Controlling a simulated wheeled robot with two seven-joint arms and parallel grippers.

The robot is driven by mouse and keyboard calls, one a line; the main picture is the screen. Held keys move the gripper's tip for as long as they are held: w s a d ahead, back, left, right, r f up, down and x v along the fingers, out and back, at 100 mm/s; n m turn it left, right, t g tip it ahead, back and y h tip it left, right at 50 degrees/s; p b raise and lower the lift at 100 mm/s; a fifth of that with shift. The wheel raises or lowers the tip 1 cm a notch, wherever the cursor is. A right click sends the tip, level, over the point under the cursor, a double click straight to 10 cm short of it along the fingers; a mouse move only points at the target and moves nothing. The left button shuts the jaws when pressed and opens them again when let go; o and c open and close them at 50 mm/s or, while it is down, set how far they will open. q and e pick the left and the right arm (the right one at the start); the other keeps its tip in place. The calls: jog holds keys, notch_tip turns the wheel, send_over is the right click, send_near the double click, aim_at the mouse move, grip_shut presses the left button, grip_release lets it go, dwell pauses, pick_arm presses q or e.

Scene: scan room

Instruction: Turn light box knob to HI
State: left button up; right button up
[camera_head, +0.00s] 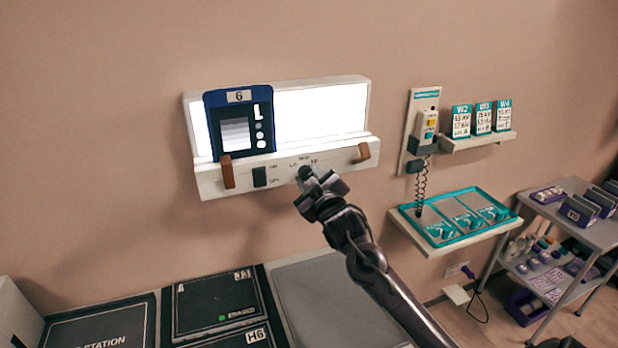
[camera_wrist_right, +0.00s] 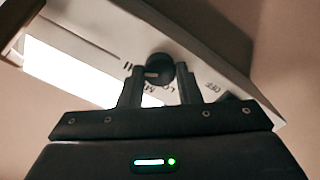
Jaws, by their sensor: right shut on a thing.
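The white light box (camera_head: 283,178) is on the wall, its panel lit. A black round knob (camera_wrist_right: 157,70) sits on its lower front strip, with printed marks around it. In the right wrist view the two fingers of my right gripper (camera_wrist_right: 160,84) stand on either side of the knob and are shut on it. A pale pointer line on the knob shows, but the mark it points at is hard to tell. In the head view my right gripper (camera_head: 309,180) covers most of the knob. My left gripper is not in view.
A blue-framed film marked 6 (camera_head: 238,98) covers the light box's left part. Brown clips (camera_head: 228,172) and a black switch (camera_head: 260,177) are on the strip. A handset (camera_head: 425,127), teal tray (camera_head: 460,242) and cart (camera_head: 560,215) are right. Dark cases (camera_head: 215,300) lie below.

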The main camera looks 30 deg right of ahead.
jog(key=shift+f, duration=0.1)
jog(key=o, duration=1)
jog(key=shift+c, duration=0.2)
jog(key=b+v, duration=0.3)
jog(key=v, duration=0.4)
jog(key=shift+s, duration=0.4)
jog(key=shift+a, duration=0.1)
